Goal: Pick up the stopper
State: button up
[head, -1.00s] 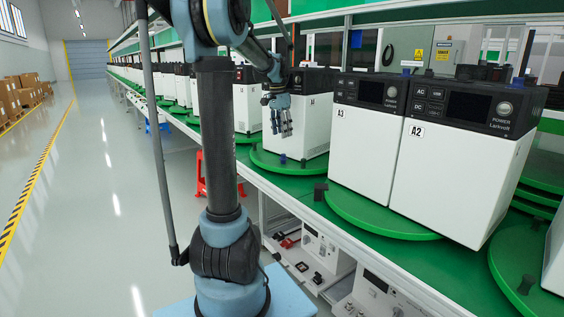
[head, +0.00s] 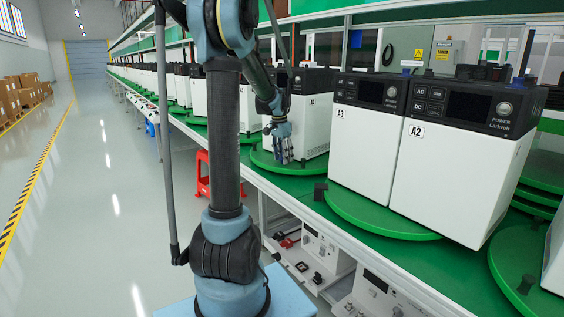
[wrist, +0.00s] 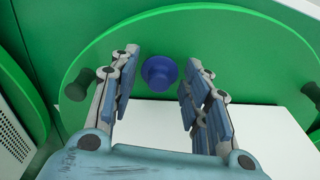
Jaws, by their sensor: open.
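A small blue stopper (wrist: 160,72), with a round flared rim, is on the green turntable (wrist: 215,28) by the edge of a white box. My gripper (wrist: 161,63) is open in the wrist view, with one finger pad on each side of the stopper and a visible gap on both sides. In the head view my gripper (head: 284,157) points down in front of the white box, low over the turntable. The stopper is hidden behind the fingers there.
The white box (head: 308,130) with a dark top stands close behind my gripper. Two larger boxes, A3 (head: 358,150) and A2 (head: 445,185), stand to the right on another turntable. Dark knobs (wrist: 77,86) sit near the turntable's rim. The aisle on the left is clear.

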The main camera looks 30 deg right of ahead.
jog(key=shift+f, duration=0.2)
jog(key=c, duration=0.6)
jog(key=shift+r, duration=0.15)
notch_tip(320, 180, up, 28)
dwell(0.4)
